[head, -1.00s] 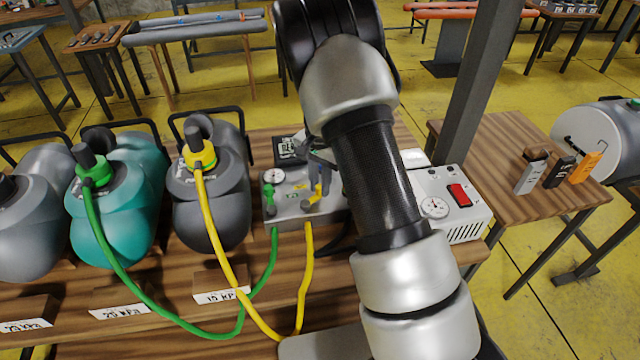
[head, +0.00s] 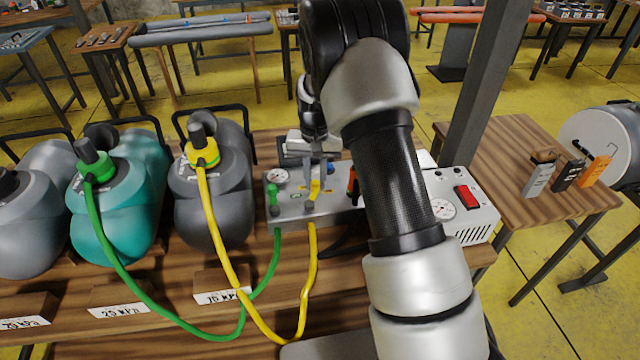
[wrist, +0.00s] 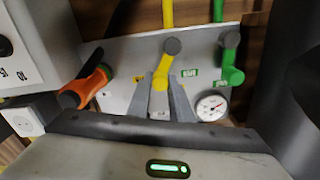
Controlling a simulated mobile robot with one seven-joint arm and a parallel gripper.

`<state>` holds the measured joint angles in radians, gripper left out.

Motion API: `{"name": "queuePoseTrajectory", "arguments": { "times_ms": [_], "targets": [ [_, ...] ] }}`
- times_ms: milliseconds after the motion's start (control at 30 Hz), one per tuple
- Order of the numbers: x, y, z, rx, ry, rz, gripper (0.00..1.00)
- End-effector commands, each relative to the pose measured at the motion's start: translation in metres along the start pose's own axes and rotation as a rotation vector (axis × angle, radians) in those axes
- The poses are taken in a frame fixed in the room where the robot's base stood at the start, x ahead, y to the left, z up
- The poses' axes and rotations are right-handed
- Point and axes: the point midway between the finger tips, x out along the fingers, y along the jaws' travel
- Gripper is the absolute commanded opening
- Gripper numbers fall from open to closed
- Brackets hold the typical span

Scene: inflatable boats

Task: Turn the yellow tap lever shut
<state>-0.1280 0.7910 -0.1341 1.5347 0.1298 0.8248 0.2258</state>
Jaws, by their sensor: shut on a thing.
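The yellow tap lever (head: 315,187) stands on the grey valve box (head: 337,207), above the yellow hose. In the wrist view the yellow lever (wrist: 161,74) runs from its dark round hub down between my fingers, slightly slanted and nearly in line with the hose. My gripper (head: 317,174) is over the box with its fingers pointing down. In the wrist view my gripper (wrist: 161,93) has one finger on each side of the lever's free end and is shut on it. The finger contact is partly hidden by the lever.
A green lever (wrist: 231,64) and a gauge (wrist: 210,108) sit on one side of the yellow lever, an orange lever (wrist: 88,86) on the other. A white unit with a red switch (head: 463,196) stands right. Green (head: 189,327) and yellow hoses hang in front.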

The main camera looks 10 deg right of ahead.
Motion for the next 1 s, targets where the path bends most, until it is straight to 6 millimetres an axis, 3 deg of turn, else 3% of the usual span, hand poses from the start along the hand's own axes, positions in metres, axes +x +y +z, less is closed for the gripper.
{"name": "queuePoseTrajectory", "arguments": {
  "times_ms": [500,1000],
  "targets": [
    [0.0,-0.021,-0.001,-0.401,0.001,0.0,0.0],
    [-0.001,-0.027,0.001,-0.521,0.001,0.0,0.0]
  ]
}}
